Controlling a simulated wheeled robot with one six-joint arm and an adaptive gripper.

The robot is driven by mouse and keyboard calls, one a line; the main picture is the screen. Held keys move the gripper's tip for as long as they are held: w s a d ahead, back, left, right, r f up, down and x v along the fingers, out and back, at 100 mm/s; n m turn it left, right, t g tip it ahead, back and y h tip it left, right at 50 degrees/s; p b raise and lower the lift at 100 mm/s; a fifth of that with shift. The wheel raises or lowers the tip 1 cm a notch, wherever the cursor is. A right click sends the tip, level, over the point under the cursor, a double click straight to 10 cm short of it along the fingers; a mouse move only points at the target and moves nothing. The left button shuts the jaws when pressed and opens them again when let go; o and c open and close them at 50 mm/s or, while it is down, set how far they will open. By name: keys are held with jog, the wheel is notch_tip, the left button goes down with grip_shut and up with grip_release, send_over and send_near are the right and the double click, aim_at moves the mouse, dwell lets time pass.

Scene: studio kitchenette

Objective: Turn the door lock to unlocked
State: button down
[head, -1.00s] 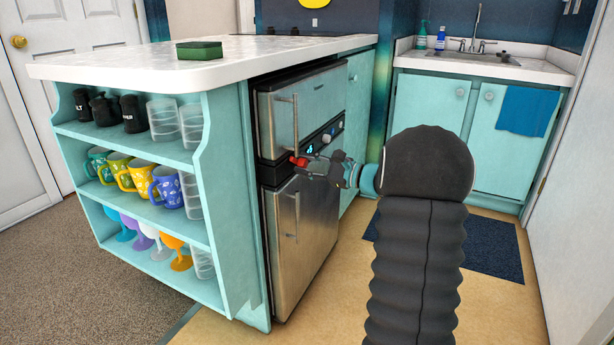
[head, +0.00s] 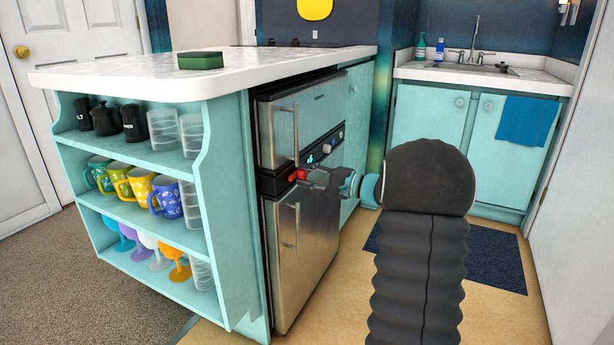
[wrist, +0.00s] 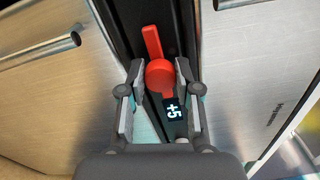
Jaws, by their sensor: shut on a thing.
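The door lock is a red lever with a round hub (wrist: 160,75) on the black control strip of the steel fridge. In the wrist view its arm points up along the strip, leaning slightly left. In the head view the red lock (head: 298,174) shows at the left end of the strip. My gripper (wrist: 160,70) has one finger on each side of the hub and is shut on it. In the head view my gripper (head: 312,176) reaches in from the right, and partly hides the strip. No lock markings are readable.
The display (wrist: 172,108) on the strip reads +5. Bar handles stand out from the upper fridge door (head: 320,118) and lower fridge door (head: 305,250), close to my gripper. An open shelf with mugs (head: 165,195) is at left. Floor to the right is mostly clear.

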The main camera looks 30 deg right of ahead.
jog(key=shift+a+f, duration=0.1)
dwell(0.3)
jog(key=c, duration=0.8)
grip_release()
jog(key=shift+s+d, duration=0.25)
jog(key=shift+d, duration=0.05)
jog(key=v, duration=1.1)
jog(key=shift+s, duration=0.2)
jog(key=shift+d, duration=0.1)
